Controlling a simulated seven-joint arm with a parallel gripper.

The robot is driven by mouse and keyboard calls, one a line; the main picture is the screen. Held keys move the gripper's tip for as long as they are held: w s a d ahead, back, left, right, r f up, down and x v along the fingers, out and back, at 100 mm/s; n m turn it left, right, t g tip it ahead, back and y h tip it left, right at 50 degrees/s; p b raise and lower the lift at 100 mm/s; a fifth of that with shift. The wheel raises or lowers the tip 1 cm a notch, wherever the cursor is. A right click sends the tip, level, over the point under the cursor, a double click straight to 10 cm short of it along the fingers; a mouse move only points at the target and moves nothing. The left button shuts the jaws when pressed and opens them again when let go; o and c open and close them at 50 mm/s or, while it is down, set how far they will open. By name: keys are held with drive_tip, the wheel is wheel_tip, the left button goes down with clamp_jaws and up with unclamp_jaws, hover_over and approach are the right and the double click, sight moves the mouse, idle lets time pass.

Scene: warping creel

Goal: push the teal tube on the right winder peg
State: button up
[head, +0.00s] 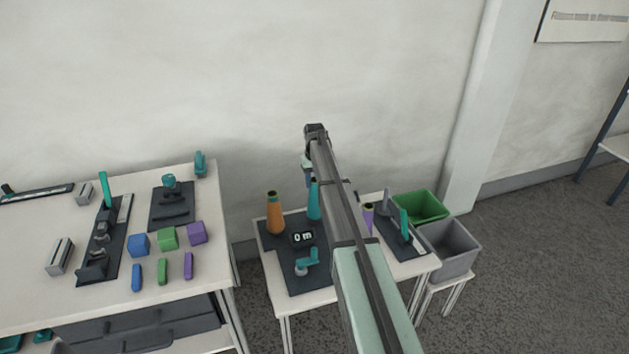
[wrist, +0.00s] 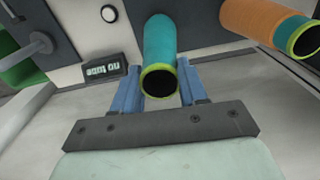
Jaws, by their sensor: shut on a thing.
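The teal tube (head: 314,200) stands upright on the right side of a dark winder base (head: 268,252), beside an orange tube (head: 274,214). In the wrist view the teal tube (wrist: 160,45) shows its open lime-rimmed end towards me. The blue fingers of my gripper (wrist: 157,75) are shut on it, one on each side near the rim. In the head view my gripper (head: 308,172) is at the tube's upper end, partly hidden by my arm. The right winder peg is not visible, and I cannot tell how deep the tube sits on it.
A display (head: 302,237) on the base reads "0 m". Another display (wrist: 103,70) shows upside down in the wrist view. The orange tube (wrist: 255,22) is close to my right finger there. A purple tube (head: 368,218), green bin (head: 421,205) and grey bin (head: 450,247) are farther right.

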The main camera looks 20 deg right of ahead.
drive_tip(key=shift+f, duration=0.1)
drive_tip(key=shift+f, duration=0.95)
drive_tip(key=o, duration=1)
drive_tip(key=shift+o, duration=0.4)
drive_tip(key=shift+o, duration=0.9)
drive_tip(key=shift+r, duration=3.5)
